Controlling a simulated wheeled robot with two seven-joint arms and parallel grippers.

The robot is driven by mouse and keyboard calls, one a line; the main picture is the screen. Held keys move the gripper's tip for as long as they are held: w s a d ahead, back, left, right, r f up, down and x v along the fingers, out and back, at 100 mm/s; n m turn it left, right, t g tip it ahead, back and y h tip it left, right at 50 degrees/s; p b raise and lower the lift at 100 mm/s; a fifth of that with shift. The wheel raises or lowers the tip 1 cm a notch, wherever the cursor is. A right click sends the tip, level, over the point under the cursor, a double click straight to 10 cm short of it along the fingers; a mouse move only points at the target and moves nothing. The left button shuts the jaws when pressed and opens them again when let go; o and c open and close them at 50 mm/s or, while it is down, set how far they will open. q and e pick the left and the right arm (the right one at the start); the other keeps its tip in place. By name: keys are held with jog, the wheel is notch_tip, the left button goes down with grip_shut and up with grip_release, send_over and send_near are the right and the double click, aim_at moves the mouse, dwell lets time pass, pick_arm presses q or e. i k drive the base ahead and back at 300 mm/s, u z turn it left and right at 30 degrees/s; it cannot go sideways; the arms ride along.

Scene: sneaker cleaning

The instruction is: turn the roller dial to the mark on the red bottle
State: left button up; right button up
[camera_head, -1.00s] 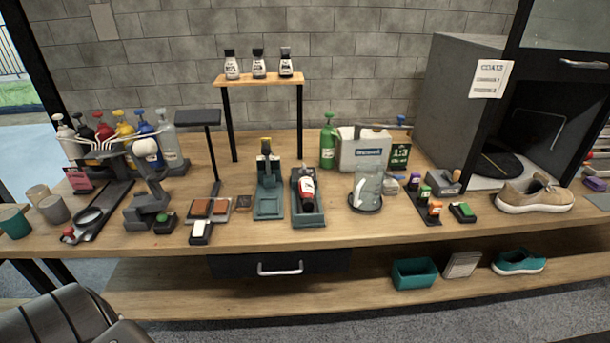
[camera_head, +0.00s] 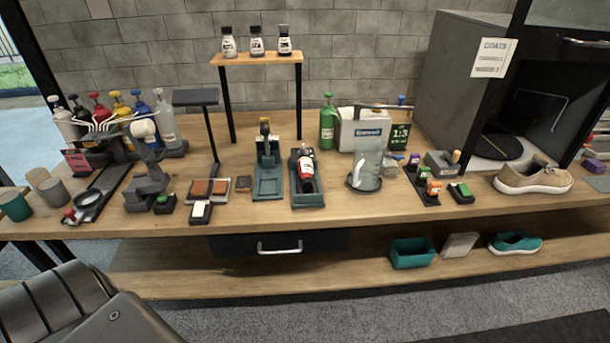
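A red bottle with a dark cap and a white label (camera_head: 306,172) lies tilted in a teal cradle (camera_head: 308,201) at the middle of the table. Another bottle with a red pump top (camera_head: 98,107) stands in the row of pump bottles at the far left. I cannot tell for sure which part is the roller dial; a teal stand with a yellow top (camera_head: 267,184) is just left of the cradle. Any mark on the red bottle is too small to make out. Neither of my grippers is in view.
A glass jar (camera_head: 366,168) stands right of the cradle, and brown pads (camera_head: 209,187) lie to its left. A green bottle (camera_head: 327,122) and white box (camera_head: 362,129) stand behind. A tan shoe (camera_head: 534,177) is at the right. The table's front strip is mostly clear.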

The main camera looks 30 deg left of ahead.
aim_at(302, 151)
jog(key=z, duration=1.15)
jog(key=k, duration=1.25)
jog(key=u, duration=1.25)
jog(key=i, duration=0.5)
jog(key=u, duration=0.05)
